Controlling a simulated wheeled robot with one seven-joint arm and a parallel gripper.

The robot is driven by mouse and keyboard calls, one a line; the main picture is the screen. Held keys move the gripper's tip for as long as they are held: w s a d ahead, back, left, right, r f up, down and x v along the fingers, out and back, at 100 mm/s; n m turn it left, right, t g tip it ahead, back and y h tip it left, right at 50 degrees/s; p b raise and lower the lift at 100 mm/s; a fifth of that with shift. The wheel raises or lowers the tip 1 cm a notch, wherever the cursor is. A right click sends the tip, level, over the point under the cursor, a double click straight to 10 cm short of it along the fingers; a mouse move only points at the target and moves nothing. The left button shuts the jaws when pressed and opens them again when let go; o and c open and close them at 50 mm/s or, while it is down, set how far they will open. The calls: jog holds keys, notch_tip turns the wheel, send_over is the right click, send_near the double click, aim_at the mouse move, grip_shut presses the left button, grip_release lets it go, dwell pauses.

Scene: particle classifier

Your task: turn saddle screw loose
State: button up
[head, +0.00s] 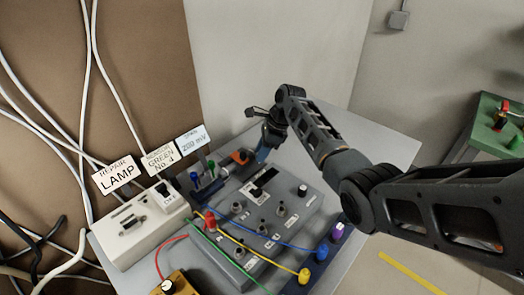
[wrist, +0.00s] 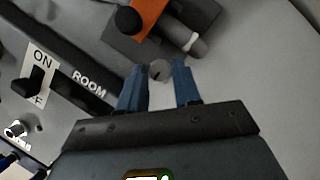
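In the wrist view a small round grey disc with a dark slot, seemingly the saddle screw (wrist: 159,72), lies between the tips of my gripper's two blue fingers (wrist: 160,68). In the head view my gripper (head: 263,153) points down at the back of the grey instrument box, beside an orange part (head: 241,156). The screw is hidden there. The orange part with a black knob also shows in the wrist view (wrist: 155,14).
A grey box (head: 235,250) with knobs, plugs and coloured cables fills the table's middle. An ON switch labelled ROOM (wrist: 33,85) is left of my fingers. A white box (head: 135,235) and label cards, LAMP (head: 117,177) among them, stand left. Bare table (head: 375,150) lies right.

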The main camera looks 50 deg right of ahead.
grip_shut()
